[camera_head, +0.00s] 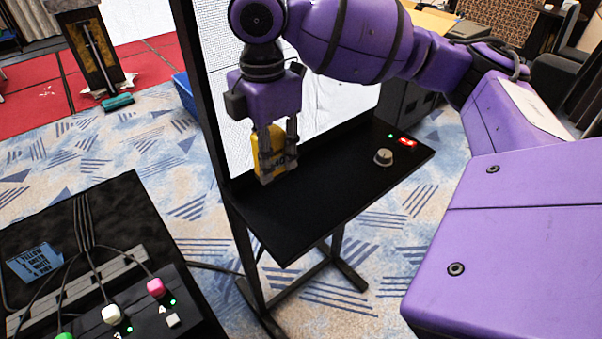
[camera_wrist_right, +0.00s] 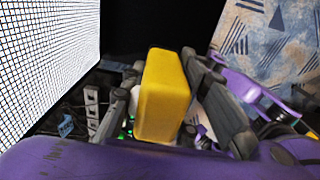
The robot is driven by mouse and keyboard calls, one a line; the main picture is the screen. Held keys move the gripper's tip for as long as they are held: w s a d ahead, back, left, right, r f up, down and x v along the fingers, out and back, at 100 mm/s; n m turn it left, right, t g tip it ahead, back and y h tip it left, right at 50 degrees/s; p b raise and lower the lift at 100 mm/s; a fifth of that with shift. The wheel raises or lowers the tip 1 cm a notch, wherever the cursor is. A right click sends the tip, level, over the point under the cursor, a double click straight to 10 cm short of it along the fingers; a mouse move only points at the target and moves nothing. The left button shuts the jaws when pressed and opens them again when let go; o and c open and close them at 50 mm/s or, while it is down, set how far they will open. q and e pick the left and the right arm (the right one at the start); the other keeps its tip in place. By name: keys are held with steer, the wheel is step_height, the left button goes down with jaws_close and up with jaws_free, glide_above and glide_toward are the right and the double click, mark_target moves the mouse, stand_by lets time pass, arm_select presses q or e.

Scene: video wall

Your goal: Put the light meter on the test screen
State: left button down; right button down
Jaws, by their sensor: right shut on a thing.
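The yellow light meter (camera_head: 262,142) is held in my right gripper (camera_head: 277,165), whose fingers are on both sides of it. It is over the left part of the black shelf, close to the lit test screen (camera_head: 331,105). In the right wrist view the meter (camera_wrist_right: 160,95) is between the fingers, and the white gridded screen (camera_wrist_right: 45,50) stands to the left, apart from it. I cannot tell whether the meter's lower end touches the shelf. My left gripper is in neither view.
The black shelf (camera_head: 330,205) holds a grey knob (camera_head: 383,157) and a red display (camera_head: 407,141) at its right. A black table (camera_head: 70,210) at lower left carries cables and coloured plugs. A blue bin (camera_head: 185,92) stands behind the screen frame.

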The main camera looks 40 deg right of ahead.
steer(key=w+d+f, duration=0.2)
steer(key=d, duration=0.2)
glide_toward(300, 183)
steer(key=shift+s+a+f+b, duration=0.2)
steer(key=shift+s+a+b, duration=0.1)
steer(key=shift+a, duration=0.15)
steer(key=shift+w+d+f, duration=0.15)
steer(key=shift+d+f, duration=0.05)
steer(key=shift+f, duration=0.8)
steer(key=shift+w+d+f, duration=0.1)
steer(key=shift+d+f, duration=0.1)
steer(key=shift+f, duration=0.8)
steer(key=shift+f, duration=0.1)
steer(key=c, duration=1.4)
jaws_free()
step_height(300, 183, up, 12)
steer(key=shift+r, duration=0.1)
